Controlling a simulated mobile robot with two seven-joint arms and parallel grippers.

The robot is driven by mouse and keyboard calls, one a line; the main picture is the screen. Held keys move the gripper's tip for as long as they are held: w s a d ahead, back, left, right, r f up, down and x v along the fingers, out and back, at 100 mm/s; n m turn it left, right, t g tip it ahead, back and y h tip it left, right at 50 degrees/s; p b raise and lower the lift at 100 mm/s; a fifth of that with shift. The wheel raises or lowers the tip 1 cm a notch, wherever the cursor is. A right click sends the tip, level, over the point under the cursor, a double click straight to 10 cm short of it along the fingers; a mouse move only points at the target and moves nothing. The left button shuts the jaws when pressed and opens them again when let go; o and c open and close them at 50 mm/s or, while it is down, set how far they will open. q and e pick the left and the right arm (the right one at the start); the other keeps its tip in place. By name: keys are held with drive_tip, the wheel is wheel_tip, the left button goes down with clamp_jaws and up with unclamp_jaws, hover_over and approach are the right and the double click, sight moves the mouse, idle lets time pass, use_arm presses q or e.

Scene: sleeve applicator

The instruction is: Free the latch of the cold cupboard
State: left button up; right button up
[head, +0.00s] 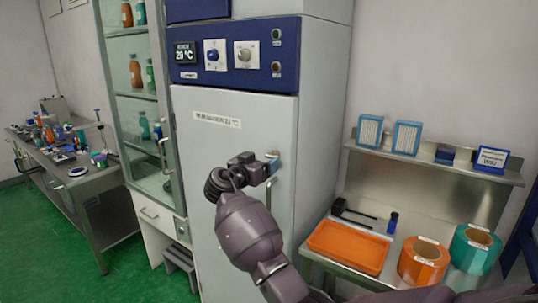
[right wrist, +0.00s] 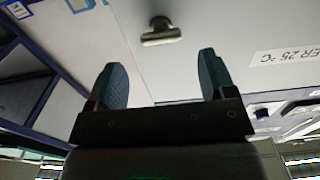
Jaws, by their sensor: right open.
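The cold cupboard (head: 225,140) is a tall pale grey cabinet with a closed door and a blue control panel on top. My left gripper is out of view.
A glass-fronted cabinet (head: 130,80) with bottles stands left of the cupboard. A steel bench at the right bears an orange tray (head: 348,246) and orange (head: 424,260) and teal (head: 474,248) rolls. A cluttered table (head: 90,183) stands at far left; green floor (head: 60,260) lies open before it.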

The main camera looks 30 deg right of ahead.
sight(271, 156)
drive_tip(key=x, duration=0.2)
drive_tip(key=shift+w+d+p, duration=0.2)
drive_tip(key=shift+p, duration=0.1)
drive_tip(key=shift+x, duration=0.9)
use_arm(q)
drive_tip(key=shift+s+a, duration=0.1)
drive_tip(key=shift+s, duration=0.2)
use_arm(e)
drive_tip(key=c, duration=0.9)
drive_tip(key=shift+c, duration=0.2)
